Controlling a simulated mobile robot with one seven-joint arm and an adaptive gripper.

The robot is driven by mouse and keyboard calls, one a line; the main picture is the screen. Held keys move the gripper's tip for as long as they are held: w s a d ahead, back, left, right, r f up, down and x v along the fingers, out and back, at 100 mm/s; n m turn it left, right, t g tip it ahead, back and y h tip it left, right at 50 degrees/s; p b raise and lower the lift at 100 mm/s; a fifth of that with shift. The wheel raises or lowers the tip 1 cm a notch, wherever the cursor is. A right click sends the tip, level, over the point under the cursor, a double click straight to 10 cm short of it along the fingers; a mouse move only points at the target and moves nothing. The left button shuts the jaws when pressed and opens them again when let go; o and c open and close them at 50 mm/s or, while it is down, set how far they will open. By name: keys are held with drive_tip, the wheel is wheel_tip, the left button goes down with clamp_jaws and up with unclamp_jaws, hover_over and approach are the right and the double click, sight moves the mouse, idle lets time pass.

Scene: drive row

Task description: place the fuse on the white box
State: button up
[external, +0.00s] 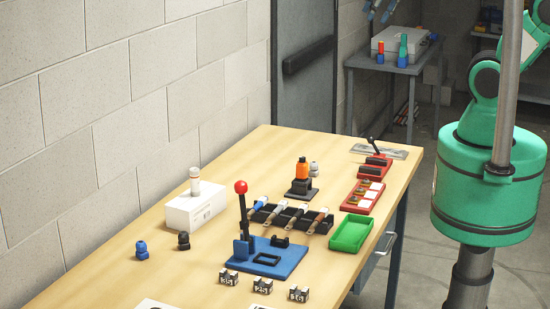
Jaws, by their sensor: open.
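The white box (184,215) lies on the wooden bench at the left, near the block wall. My gripper (379,10) shows only in part at the top edge, high above and away from the box. Its two fingers look apart, with nothing seen between them. The rest of it is outside the picture.
A blue base with a red-knobbed lever (241,187) stands right of the box. Blue (142,250) and black (183,241) knobs are in front. A tool rack (283,219), orange-topped device (302,170), green tray (351,232) and red trays (362,197) fill the right side.

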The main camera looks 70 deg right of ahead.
drive_tip(key=s, duration=0.2)
drive_tip(key=s+f, duration=0.1)
drive_tip(key=s, duration=0.1)
drive_tip(key=shift+d, duration=0.3)
drive_tip(key=shift+f, duration=0.1)
wheel_tip(320, 180, down, 16)
drive_tip(key=b, duration=1.6)
drive_tip(key=shift+f, duration=0.2)
